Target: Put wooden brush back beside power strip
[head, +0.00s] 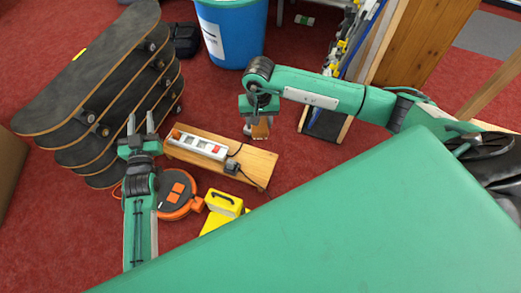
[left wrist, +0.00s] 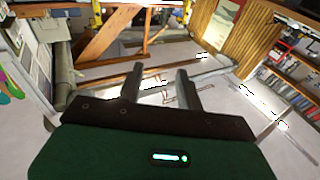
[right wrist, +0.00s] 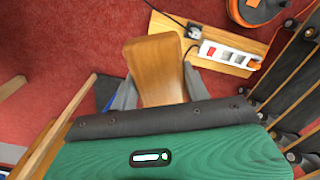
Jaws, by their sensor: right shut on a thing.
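The wooden brush (right wrist: 155,66) is between the fingers of my right gripper (right wrist: 152,95), which is shut on it; its broad brown wood fills the middle of the right wrist view. In the head view the brush (head: 261,130) shows small beneath the right gripper (head: 259,112), just behind the wooden board's far edge. The white power strip (head: 199,145) lies on the wooden board (head: 259,161), left of the brush; it also shows in the right wrist view (right wrist: 229,53). My left gripper (head: 139,122) is open and empty, fingers apart in the left wrist view (left wrist: 130,80).
A stack of skateboards (head: 90,75) stands left of the board. An orange cable reel (head: 178,193) and a yellow case (head: 224,203) are in front of it. A blue bin (head: 236,35) stands behind. A black plug (head: 232,167) sits on the board.

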